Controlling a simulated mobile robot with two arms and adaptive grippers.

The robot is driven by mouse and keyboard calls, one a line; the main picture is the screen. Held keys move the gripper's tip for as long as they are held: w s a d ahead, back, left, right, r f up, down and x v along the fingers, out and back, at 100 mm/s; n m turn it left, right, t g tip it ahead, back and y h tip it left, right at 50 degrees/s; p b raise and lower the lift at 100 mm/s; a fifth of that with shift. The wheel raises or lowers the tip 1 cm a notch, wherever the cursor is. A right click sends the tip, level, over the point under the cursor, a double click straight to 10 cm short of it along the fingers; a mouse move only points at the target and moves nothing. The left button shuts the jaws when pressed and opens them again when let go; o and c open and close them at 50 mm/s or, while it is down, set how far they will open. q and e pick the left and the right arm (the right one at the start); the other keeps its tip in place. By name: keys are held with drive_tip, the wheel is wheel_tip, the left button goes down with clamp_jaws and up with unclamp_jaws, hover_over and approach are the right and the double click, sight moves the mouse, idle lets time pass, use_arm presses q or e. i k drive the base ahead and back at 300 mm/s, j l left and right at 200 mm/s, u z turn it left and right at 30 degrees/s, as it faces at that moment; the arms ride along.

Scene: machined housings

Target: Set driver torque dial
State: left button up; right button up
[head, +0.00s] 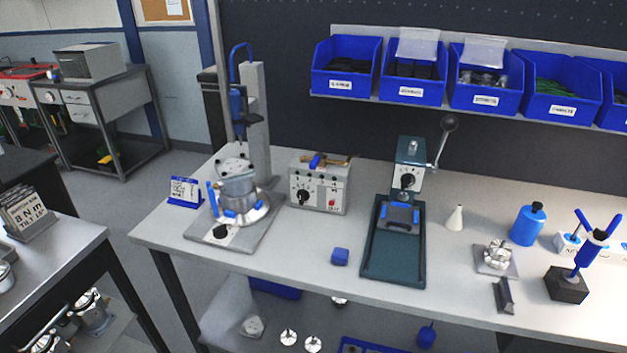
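A blue driver (238,102) hangs upright beside a grey column, over a machined metal housing (238,190). The housing sits in a round fixture with blue clamps on a grey base plate (262,237). A small black dial (221,231) is on the front of that plate. Right of it stands a light grey control box (332,185) with a black dial (304,197), a red switch and a blue-and-tan tool on top. The dial markings are too small to read. Neither of my grippers is in view.
A dark green press (394,265) with its own dial stands mid-bench. Blue bins (346,67) line the rail behind. A sign stand (28,213) is left.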

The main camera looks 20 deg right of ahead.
sight(303, 195)
drive_tip(key=i+j, duration=0.1)
drive_tip(key=j, duration=0.25)
drive_tip(key=i+j, duration=0.15)
drive_tip(key=j, duration=0.15)
drive_tip(key=i+j, duration=0.1)
drive_tip(key=j, duration=0.25)
drive_tip(key=i+j, duration=0.15)
drive_tip(key=j, duration=0.2)
